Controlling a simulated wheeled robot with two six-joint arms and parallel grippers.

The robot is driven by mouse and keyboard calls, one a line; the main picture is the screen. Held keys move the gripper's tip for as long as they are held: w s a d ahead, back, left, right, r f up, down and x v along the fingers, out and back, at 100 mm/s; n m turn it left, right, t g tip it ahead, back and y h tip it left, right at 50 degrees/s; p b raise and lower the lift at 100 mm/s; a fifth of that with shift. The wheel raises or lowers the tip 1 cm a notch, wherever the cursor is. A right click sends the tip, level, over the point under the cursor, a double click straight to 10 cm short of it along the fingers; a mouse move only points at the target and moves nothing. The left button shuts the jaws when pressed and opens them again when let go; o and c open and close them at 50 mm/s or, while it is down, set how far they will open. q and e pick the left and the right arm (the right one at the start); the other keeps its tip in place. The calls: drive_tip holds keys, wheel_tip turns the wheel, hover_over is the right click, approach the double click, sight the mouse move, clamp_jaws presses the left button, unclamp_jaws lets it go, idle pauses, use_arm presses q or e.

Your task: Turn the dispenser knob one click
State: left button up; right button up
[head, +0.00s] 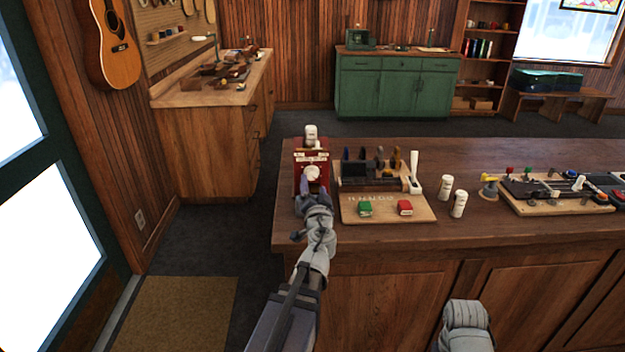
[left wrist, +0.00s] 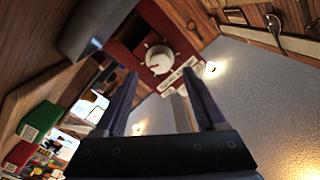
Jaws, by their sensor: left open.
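The red dispenser (head: 299,180) stands at the left end of the wooden counter, with a round white knob (head: 312,173) on its front. In the left wrist view the knob (left wrist: 159,59) shows a small reddish mark and sits on the red dispenser face (left wrist: 128,50). My left gripper (head: 313,187) is in front of the dispenser and points at it. In the left wrist view its two fingers (left wrist: 158,78) are open, with the knob showing in line with the gap beyond the tips. The fingers look apart from the knob.
Right of the dispenser are a tool rack (head: 365,172) and a wooden board (head: 385,213) with a green box (head: 364,209) and a red box (head: 405,207). White bottles (head: 459,204) stand farther right. The counter's front edge lies under my left arm.

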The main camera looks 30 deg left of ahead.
sight(312, 176)
use_arm(q)
drive_tip(key=x, duration=0.5)
drive_tip(key=shift+s, duration=0.1)
clamp_jaws()
idle(0.4)
